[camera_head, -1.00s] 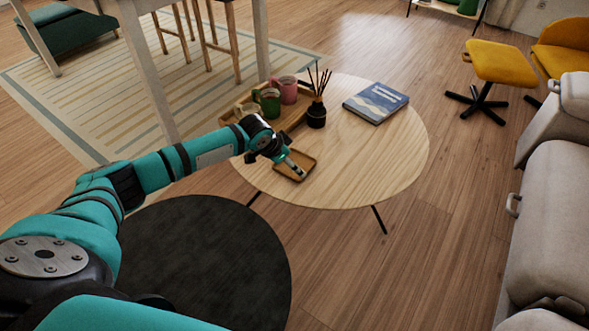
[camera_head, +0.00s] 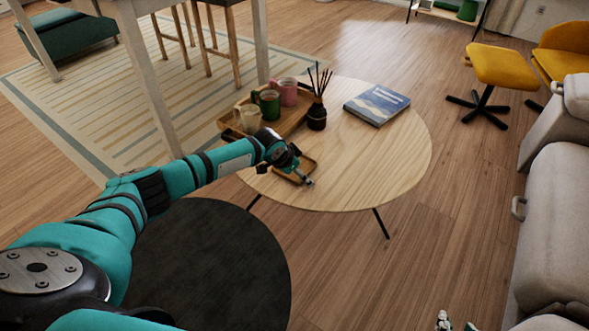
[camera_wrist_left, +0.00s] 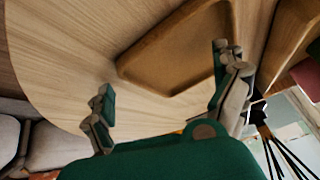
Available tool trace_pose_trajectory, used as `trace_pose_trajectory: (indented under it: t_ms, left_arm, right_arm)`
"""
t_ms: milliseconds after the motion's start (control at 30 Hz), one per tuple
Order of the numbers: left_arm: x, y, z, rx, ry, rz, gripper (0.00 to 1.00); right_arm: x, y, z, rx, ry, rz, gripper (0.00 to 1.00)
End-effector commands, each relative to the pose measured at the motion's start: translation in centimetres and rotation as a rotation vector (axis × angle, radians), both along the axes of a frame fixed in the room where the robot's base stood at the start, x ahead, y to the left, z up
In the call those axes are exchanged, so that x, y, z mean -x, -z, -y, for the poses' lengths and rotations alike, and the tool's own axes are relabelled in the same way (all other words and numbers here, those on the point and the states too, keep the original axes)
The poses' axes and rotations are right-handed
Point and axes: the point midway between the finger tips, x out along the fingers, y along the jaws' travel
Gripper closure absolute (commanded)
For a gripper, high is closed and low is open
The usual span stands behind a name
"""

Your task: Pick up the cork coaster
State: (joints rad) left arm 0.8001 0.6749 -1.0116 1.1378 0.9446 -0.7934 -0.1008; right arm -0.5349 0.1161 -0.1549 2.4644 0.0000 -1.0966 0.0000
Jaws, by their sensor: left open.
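A small square brown piece with a raised rim (camera_head: 308,163) lies on the round wooden table. It is the only coaster-like thing I can make out, and I cannot tell whether it is cork. It fills the upper middle of the left wrist view (camera_wrist_left: 170,52).
On the round table (camera_head: 385,165), a wooden tray (camera_head: 290,123) holds a clear mug (camera_head: 248,119), a green mug (camera_head: 269,104) and a pink mug (camera_head: 288,92). A reed diffuser (camera_head: 317,115) and a blue book (camera_head: 377,104) stand clear of it. The table's right side is bare.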

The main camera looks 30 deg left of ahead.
Motion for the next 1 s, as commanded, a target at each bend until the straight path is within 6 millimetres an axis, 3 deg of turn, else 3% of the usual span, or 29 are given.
trace_pose_trajectory:
  t_ms: [200,900,1000]
  left_arm:
    - [-0.02,-0.02,0.01,0.000,0.000,0.000,0.03]
    - [0.14,0.22,-0.07,-0.001,-0.001,-0.005,0.94]
    - [0.20,0.29,-0.11,-0.001,-0.002,-0.007,1.00]
  right_arm:
    - [-0.06,-0.07,-0.03,-0.001,0.000,0.004,0.60]
    - [-0.04,-0.03,-0.01,0.000,0.000,0.002,0.60]
    - [-0.03,-0.02,-0.01,0.000,0.000,0.002,0.60]
